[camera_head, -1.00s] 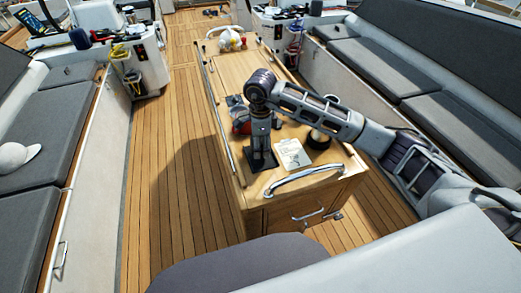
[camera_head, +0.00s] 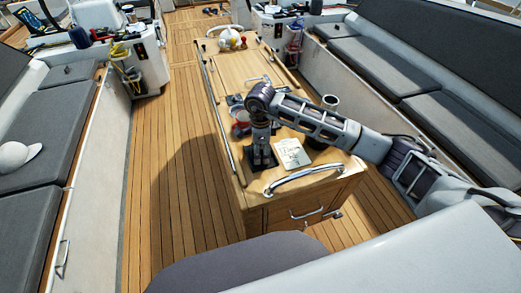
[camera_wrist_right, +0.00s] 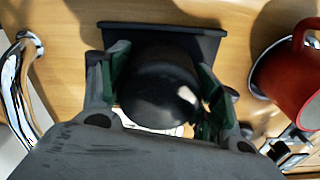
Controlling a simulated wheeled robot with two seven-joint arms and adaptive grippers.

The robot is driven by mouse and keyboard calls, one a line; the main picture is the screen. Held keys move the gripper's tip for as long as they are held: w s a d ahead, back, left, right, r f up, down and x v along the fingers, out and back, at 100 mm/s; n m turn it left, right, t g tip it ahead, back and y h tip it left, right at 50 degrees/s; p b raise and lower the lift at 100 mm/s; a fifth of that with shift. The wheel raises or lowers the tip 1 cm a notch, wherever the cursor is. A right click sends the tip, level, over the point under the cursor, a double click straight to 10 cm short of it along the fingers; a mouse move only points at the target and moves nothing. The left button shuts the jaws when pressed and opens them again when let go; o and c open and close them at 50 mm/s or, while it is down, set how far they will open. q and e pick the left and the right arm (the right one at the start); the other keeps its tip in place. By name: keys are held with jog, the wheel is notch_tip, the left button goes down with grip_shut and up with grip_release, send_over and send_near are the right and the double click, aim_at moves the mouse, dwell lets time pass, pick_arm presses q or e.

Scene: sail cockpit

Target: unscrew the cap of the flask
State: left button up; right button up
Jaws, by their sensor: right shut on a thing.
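The flask's black rounded cap (camera_wrist_right: 158,88) is between the two fingers of my right gripper (camera_wrist_right: 160,95) in the right wrist view. The gripper is shut on it, with a finger against each side. The flask's body is hidden below the cap. A dark square pad (camera_wrist_right: 205,38) lies behind the cap on the wooden table top. In the head view my right gripper (camera_head: 261,153) points down over this pad, near the front left of the table (camera_head: 228,75). My left gripper does not show.
A red mug (camera_wrist_right: 295,78) stands right of the gripper in the wrist view. A pale booklet (camera_head: 292,153) lies beside the pad. A dark cylinder (camera_head: 330,102) stands behind my forearm. A chrome rail (camera_head: 300,176) edges the table's front.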

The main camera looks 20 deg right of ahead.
jog(key=shift+f, duration=0.15)
jog(key=o, duration=1.1)
jog(key=shift+o, duration=0.2)
jog(key=shift+r, duration=0.25)
jog(key=shift+r+b, duration=1.35)
jog(key=shift+r, duration=4.6)
